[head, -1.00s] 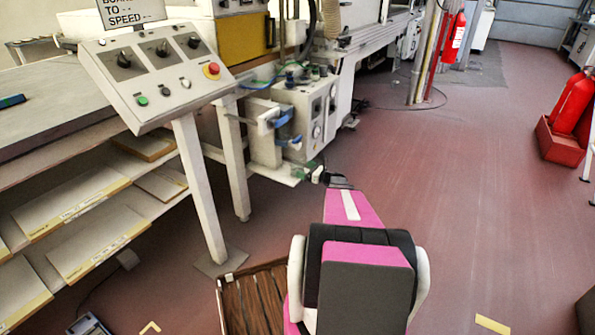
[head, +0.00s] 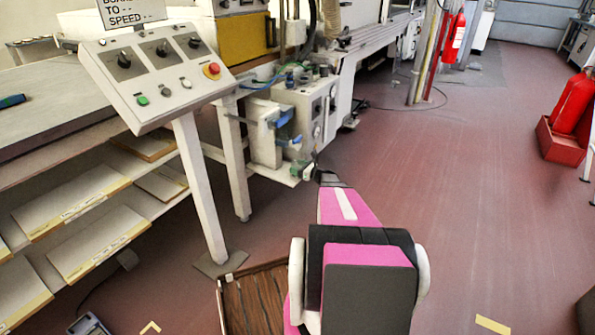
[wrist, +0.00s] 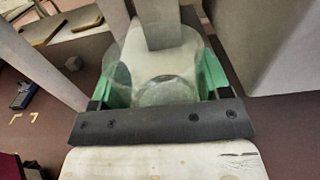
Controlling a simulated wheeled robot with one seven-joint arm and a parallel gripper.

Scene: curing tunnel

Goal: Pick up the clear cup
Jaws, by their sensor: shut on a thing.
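The clear cup (wrist: 170,72) is see-through and sits between the green fingers of my gripper (wrist: 162,88) in the wrist view. The fingers are shut on it, one on each side, and its round end shows close to the dark palm bar. In the head view my gripper (head: 300,170) is at the far end of my pink arm, low in front of the grey machine box. The cup is too small and too blended to make out clearly there.
A slanted control panel (head: 158,80) on a white post (head: 203,190) stands left of my arm. The grey machine box (head: 303,112) with blue-handled fittings is just behind my gripper. Shelves with boards (head: 70,208) are at left. The red floor (head: 450,190) at right is open.

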